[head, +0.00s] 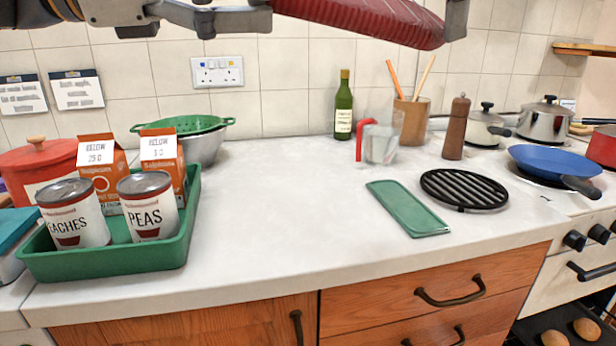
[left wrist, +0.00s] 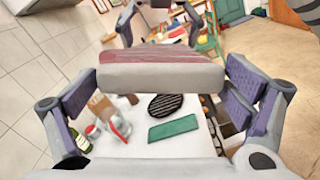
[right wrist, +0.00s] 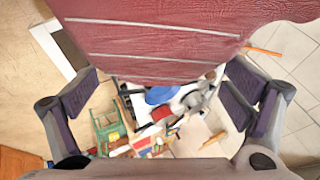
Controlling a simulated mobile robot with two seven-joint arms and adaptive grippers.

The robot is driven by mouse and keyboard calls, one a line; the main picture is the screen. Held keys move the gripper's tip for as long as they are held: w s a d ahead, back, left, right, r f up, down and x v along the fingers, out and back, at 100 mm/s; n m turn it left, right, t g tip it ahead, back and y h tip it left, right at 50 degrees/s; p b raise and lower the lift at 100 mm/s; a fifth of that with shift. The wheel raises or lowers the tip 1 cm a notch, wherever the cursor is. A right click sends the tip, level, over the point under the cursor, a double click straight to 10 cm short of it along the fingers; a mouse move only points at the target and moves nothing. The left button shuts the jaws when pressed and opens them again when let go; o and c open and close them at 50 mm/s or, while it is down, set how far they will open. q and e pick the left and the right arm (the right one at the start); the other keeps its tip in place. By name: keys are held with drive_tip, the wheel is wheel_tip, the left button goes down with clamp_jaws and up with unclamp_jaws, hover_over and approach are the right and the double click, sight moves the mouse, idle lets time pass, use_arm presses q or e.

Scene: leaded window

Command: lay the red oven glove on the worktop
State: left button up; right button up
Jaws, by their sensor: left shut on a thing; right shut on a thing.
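The red oven glove (head: 350,17) hangs in the air across the top of the head view, above the worktop (head: 290,225), partly cut off by the frame. My left gripper (head: 215,20) is shut on its left end, where a pale grey band (left wrist: 160,72) shows in the left wrist view. My right gripper (head: 456,18) is shut on the other end, and the ribbed red fabric (right wrist: 150,45) fills the top of the right wrist view. The glove is apart from the worktop.
The worktop's middle is clear. A green tray (head: 110,262) with cans and cartons stands left. A green board (head: 408,208), black trivet (head: 463,188), measuring jug (head: 381,142), bottle (head: 343,108) and pepper mill (head: 456,128) stand right, near the blue pan (head: 555,160).

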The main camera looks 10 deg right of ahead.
use_arm(q)
drive_tip(key=w+f+n+b, duration=0.1)
drive_tip(key=w+f+b, duration=0.2)
drive_tip(key=f, duration=0.5)
drive_tip(key=w+f+n+b, duration=0.1)
drive_tip(key=w+f+b, duration=0.2)
drive_tip(key=f, duration=0.4)
drive_tip(key=shift+f+b, duration=0.35)
drive_tip(key=shift+f, duration=0.05)
use_arm(e)
drive_tip(key=w+f+g, duration=0.1)
drive_tip(key=w+f, duration=0.1)
drive_tip(key=f, duration=0.6)
drive_tip(key=w+f+g, duration=0.1)
drive_tip(key=w+f, duration=0.2)
drive_tip(key=f, duration=0.5)
drive_tip(key=shift+w, duration=0.35)
use_arm(q)
drive_tip(key=o, duration=0.9)
drive_tip(key=shift+c, duration=0.2)
use_arm(e)
drive_tip(key=o, duration=0.9)
drive_tip(key=shift+c, duration=0.2)
